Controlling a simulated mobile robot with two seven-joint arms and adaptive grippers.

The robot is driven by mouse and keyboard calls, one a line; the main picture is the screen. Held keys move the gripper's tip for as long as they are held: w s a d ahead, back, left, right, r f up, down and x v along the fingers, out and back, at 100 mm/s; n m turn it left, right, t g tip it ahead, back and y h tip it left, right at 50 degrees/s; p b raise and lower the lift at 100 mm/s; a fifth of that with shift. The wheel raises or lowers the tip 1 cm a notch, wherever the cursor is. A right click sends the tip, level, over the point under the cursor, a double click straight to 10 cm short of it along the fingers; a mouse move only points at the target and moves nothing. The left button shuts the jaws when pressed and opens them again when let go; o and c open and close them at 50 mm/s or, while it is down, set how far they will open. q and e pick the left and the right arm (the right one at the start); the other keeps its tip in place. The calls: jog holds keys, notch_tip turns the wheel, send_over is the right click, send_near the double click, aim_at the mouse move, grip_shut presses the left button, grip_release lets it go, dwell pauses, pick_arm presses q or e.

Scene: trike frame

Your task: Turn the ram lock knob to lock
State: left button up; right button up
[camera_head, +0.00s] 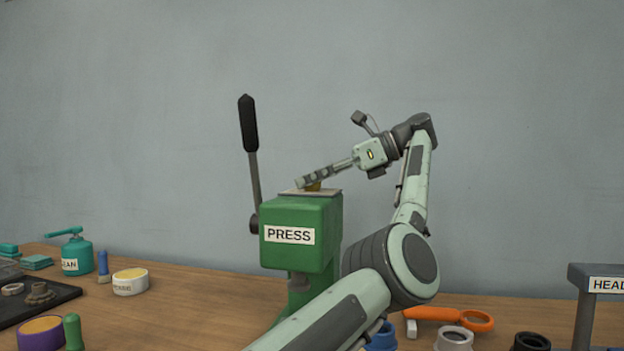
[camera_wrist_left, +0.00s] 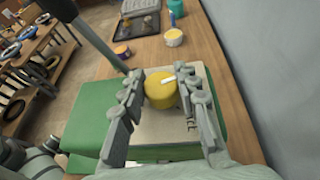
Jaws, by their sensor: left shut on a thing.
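The green press (camera_head: 300,240) with a PRESS label stands on the wooden bench. A light plate (camera_wrist_left: 205,80) lies on its top and carries the yellow ram lock knob (camera_wrist_left: 160,95). A white bar on the knob points to the right in the left wrist view. The plate's lettering is partly hidden and I cannot read it. My left gripper (camera_wrist_left: 160,82) is shut on the knob, one finger on each side. In the head view, my left gripper (camera_head: 306,180) mostly covers the knob (camera_head: 314,187). My right gripper is not in view.
The press's black-handled lever (camera_head: 249,125) rises left of the gripper. A teal can (camera_head: 75,254), a tape roll (camera_head: 131,281) and a dark tray (camera_head: 35,300) lie at left. An orange-handled tool (camera_head: 450,316) and a HEAD-labelled stand (camera_head: 590,272) are at right.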

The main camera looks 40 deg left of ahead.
pick_arm(q)
jog(key=o, duration=1.2)
